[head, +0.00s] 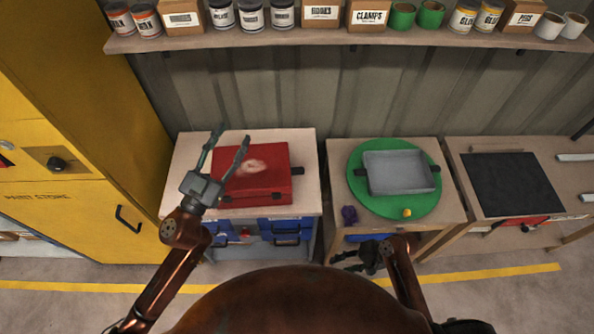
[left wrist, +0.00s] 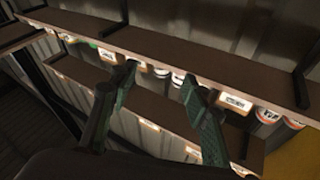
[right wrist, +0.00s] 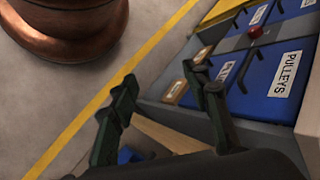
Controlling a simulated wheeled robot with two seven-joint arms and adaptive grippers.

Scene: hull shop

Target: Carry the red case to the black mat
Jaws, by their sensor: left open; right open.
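The red case (head: 275,189) lies flat on the left cabinet top, with a pale patch on its lid and a black handle (head: 298,171) at its right end. My left gripper (head: 232,134) is open and empty above the case's left part, its fingers pointing away; its left wrist view shows it open (left wrist: 160,75) with no case in sight. The black mat (head: 513,183) lies bare on the right-hand bench. My right gripper (head: 341,262) is open and low in front of the middle bench; its right wrist view shows the open fingers (right wrist: 160,78) empty.
A shelf (head: 330,40) with cans and boxes hangs above. A yellow cabinet (head: 85,215) stands left.

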